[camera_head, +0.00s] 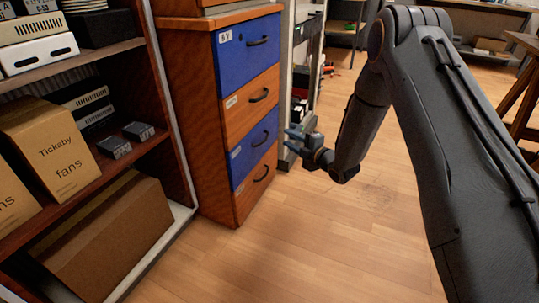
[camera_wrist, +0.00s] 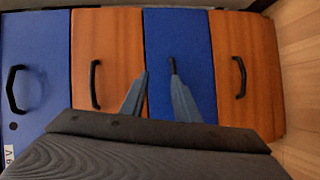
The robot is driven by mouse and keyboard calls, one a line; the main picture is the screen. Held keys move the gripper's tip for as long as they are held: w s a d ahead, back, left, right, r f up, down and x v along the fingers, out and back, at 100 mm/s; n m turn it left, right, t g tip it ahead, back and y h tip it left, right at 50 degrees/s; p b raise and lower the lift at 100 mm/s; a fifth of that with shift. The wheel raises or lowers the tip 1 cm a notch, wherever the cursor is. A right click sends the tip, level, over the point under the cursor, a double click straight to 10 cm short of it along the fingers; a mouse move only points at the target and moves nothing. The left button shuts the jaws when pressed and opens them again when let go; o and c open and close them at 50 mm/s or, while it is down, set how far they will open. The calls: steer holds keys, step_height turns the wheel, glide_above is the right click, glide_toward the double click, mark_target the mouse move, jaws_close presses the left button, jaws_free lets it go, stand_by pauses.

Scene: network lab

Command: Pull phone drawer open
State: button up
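A wooden drawer cabinet (camera_head: 190,101) has a column of drawers, alternately blue and wood, each with a black handle. All look closed. My gripper (camera_head: 288,138) is open and empty in front of the cabinet's lower half. In the wrist view, its fingers (camera_wrist: 158,76) point at the lower blue drawer (camera_wrist: 184,40). That drawer's handle (camera_wrist: 172,65) shows at the right fingertip, partly hidden; I cannot tell if they touch.
A shelf unit with a "Tickaby fans" box (camera_head: 60,157) and a large cardboard box (camera_head: 110,240) stands left of the cabinet. A rack (camera_head: 305,85) stands just behind it. The wooden floor (camera_head: 300,235) in front is clear.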

step_height(320, 180, down, 6)
steer(key=a+r+n+y+b, duration=0.1)
steer(key=a+n+y+b, duration=0.2)
steer(key=b+x, duration=0.3)
steer(key=x, duration=0.4)
steer(key=shift+a+f, duration=0.2)
jaws_close()
steer(key=shift+s+d, duration=0.1)
steer(key=shift+s, duration=0.1)
